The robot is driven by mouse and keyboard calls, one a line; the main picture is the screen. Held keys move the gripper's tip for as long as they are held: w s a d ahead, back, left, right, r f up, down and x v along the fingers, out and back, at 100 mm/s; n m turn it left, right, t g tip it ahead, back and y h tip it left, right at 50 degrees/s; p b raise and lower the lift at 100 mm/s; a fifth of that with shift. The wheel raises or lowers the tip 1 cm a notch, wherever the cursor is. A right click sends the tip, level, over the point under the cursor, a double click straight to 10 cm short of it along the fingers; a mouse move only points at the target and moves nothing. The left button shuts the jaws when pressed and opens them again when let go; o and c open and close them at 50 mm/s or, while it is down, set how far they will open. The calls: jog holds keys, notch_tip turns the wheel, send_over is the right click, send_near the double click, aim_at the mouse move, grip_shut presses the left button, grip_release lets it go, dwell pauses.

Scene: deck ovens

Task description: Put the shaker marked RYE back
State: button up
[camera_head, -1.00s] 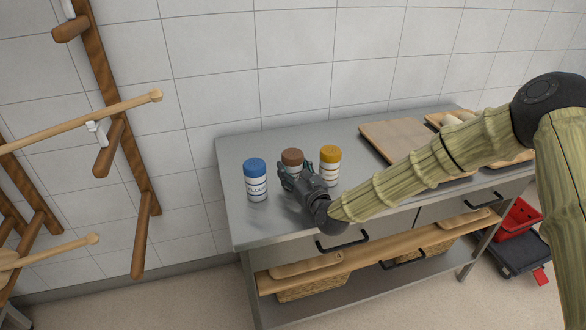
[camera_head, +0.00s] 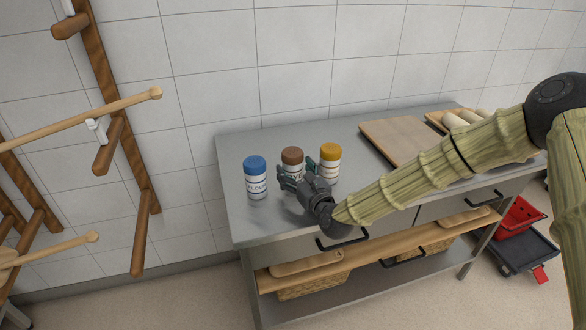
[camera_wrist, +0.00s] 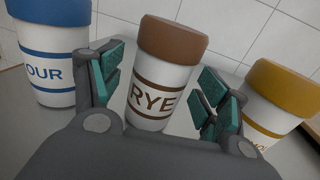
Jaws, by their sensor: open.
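The shaker marked RYE (camera_wrist: 163,75) has a brown lid and stands on the steel table (camera_head: 235,205). It also shows in the head view (camera_head: 292,157), partly hidden behind my gripper. My gripper (camera_head: 301,178) is open, with its teal-padded fingers on either side of the RYE shaker. In the wrist view, my gripper (camera_wrist: 163,95) shows gaps between the shaker and both fingers. A blue-lidded shaker (camera_head: 256,178), with "OUR" readable in the wrist view, stands to the left. A yellow-lidded shaker (camera_head: 330,163) stands to the right; its label is mostly hidden.
A wooden board (camera_head: 395,140) lies at the back right of the table, beside a tray of pale loaves (camera_head: 452,120). A wooden rack (camera_head: 115,110) with pegs stands at the left. The table front left of my gripper is clear.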

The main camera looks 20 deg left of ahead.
jog(key=b+v, duration=0.1)
jog(key=v, duration=0.9)
jog(key=shift+d+b, duration=0.1)
jog(key=shift+b, duration=0.2)
jog(key=shift+c, duration=0.2)
dwell(0.8)
